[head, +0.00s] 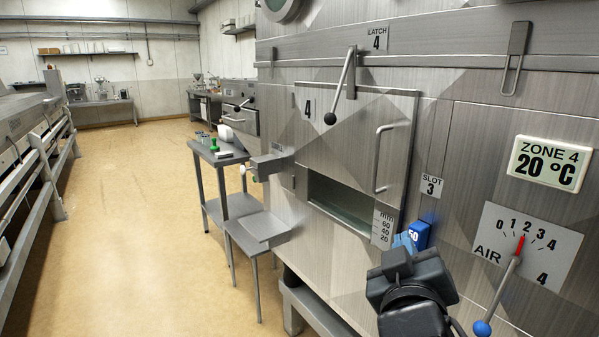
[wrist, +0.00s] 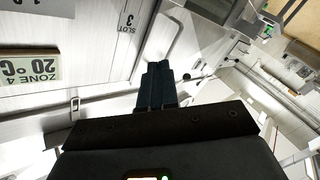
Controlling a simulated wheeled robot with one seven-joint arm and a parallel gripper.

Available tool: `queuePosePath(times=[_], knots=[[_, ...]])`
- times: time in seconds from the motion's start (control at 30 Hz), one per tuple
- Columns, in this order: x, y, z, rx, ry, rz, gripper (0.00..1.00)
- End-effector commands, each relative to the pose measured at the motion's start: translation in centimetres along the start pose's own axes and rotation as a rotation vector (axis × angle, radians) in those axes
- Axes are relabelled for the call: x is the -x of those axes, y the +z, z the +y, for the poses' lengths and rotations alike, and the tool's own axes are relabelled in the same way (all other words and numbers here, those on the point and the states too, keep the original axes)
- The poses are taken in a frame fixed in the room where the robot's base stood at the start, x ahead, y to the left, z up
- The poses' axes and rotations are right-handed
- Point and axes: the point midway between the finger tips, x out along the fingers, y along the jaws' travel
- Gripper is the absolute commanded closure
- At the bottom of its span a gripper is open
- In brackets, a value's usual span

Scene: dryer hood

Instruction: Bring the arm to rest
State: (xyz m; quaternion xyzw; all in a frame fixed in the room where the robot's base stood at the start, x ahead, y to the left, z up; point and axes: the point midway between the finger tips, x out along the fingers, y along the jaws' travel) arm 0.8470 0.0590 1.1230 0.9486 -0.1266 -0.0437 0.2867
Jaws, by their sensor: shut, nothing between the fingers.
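My gripper (head: 396,262) is at the lower right in the head view, in front of the steel hood wall and below the hatch door (head: 357,148). Its dark fingers (wrist: 157,84) point up the picture in the wrist view. They are shut together with nothing between them. In the head view a blue block (head: 418,235) marked 50 shows just behind the gripper, beside the gauge plate (head: 383,226). I cannot tell how far the fingers are from it. Most of my arm is out of view.
An air lever (head: 504,289) with a blue knob stands at the right, its red tip near 2. A latch lever (head: 341,86) hangs over the hatch. A small steel table (head: 241,206) stands left of the hood. The tan floor (head: 130,220) is clear.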

Motion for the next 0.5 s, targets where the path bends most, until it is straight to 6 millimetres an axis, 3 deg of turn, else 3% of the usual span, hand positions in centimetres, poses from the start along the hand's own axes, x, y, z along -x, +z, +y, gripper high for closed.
queuePosePath(times=[0.03, 0.2, 0.5], knots=[[1.1, 2.4, -0.7, 0.004, -0.034, -0.007, 1.0], [5.2, 8.3, -2.4, -0.016, -0.142, -0.009, 1.0], [14.3, 16.5, -3.2, -0.107, -0.292, -0.032, 1.0]])
